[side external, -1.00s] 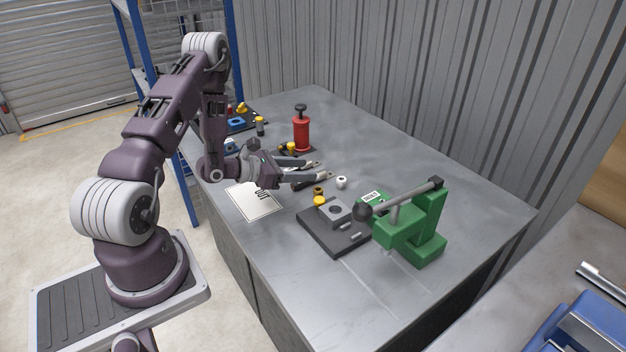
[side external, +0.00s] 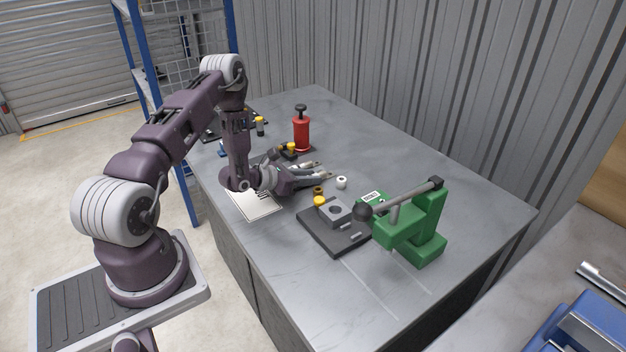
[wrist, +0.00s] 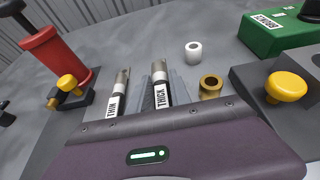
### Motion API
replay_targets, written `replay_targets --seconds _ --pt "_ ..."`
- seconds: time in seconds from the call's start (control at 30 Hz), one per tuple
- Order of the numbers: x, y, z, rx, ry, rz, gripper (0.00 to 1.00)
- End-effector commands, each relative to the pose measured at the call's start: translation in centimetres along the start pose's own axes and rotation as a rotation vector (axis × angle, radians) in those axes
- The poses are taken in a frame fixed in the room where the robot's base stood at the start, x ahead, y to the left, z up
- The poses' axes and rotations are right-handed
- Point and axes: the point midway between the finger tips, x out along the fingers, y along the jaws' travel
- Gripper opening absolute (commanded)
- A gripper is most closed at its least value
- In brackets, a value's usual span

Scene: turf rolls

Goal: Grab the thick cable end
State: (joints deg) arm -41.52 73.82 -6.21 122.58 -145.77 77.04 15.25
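The thick cable end (wrist: 160,92), dark with a white THICK label and a metal tip, shows in the middle of the wrist view. My gripper (wrist: 162,84) has its grey fingers close along both sides of it. Whether they press on it or leave a small gap I cannot tell. The thin cable end (wrist: 118,95), labelled THIN, lies just to the left, outside the fingers. In the side view my gripper (side external: 308,177) is low over the bench at the cable ends, partly hiding them.
A brass ring (wrist: 210,87) and a white ring (wrist: 193,50) lie to the right of the cable ends. A dark plate with a grey block (side external: 335,211) and a green press (side external: 425,232) stand to the right. The bench's front right is clear.

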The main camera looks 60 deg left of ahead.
Motion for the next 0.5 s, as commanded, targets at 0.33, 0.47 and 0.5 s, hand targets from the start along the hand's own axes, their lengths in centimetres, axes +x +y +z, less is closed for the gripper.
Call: replay_targets --seconds 0.33,0.47,0.5 --pt "-0.02 0.02 0.05 0.001 -0.001 0.0 0.0" --pt "-0.17 0.04 0.49 0.002 -0.002 0.0 0.0" --pt "-0.32 0.04 0.91 0.002 -0.003 0.0 0.0"
